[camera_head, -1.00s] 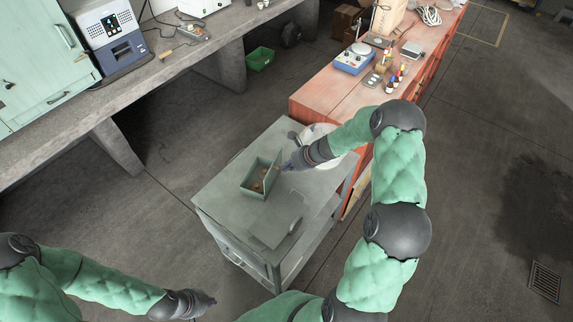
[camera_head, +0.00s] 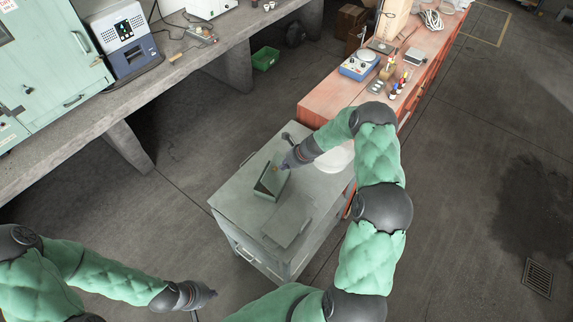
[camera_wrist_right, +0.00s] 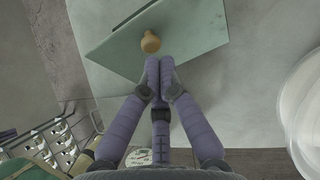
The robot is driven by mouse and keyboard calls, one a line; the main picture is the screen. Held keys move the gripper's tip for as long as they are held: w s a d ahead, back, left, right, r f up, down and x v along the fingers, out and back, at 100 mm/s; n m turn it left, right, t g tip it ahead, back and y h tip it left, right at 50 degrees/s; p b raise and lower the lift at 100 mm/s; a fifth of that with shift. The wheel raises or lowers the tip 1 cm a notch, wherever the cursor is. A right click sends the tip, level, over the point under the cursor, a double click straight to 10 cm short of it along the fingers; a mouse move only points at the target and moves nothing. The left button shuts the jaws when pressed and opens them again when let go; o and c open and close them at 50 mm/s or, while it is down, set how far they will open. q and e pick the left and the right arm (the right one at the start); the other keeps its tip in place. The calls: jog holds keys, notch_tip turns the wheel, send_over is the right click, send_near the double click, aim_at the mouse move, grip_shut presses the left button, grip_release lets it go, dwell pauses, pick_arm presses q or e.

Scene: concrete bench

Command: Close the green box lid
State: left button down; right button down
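The green box (camera_head: 266,192) stands on the grey cart. Its lid (camera_head: 272,171) is tilted over the opening, with a dark gap showing at the near side. In the right wrist view the lid (camera_wrist_right: 195,35) is a flat green panel with a round tan knob (camera_wrist_right: 151,42). My right gripper (camera_head: 284,167) is at the lid's right side. Its fingers (camera_wrist_right: 159,62) are together at the tips, against or just beside the lid below the knob; contact is hard to tell. My left gripper (camera_head: 208,294) is low at the left, away from the box; its fingers are too small to read.
The grey cart top (camera_head: 235,200) has free room left of the box. A flat grey panel (camera_head: 288,222) lies near its front. A white round container (camera_head: 336,158) stands right of my right gripper. A red workbench (camera_head: 325,100) adjoins behind.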

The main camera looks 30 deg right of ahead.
aim_at(270, 165)
jog(key=shift+w+a+r, duration=0.1)
jog(key=shift+w+a, duration=0.15)
jog(key=w+a, duration=0.1)
jog(key=w+a+f+p, duration=0.1)
jog(key=w, duration=0.1)
jog(key=shift+a, duration=0.15)
jog(key=shift+w+a+f+p, duration=0.45)
jog(key=shift+w+a+p, duration=0.3)
jog(key=shift+p, duration=0.5)
jog(key=shift+w+a+f+g+h+p, duration=0.2)
jog(key=shift+w+a+f+g+h, duration=0.15)
jog(key=shift+w+f+g, duration=0.25)
jog(key=shift+w+a+f+g+h+p, duration=0.15)
jog(key=shift+w+a+f+g+h, duration=0.25)
jog(key=shift+f, duration=0.4)
jog(key=shift+w+a+f+g+h+p, duration=0.2)
jog(key=shift+w+a+f+g+h, duration=0.1)
jog(key=shift+w+f, duration=0.35)
jog(key=shift+f, duration=0.15)
jog(key=v, duration=1.2)
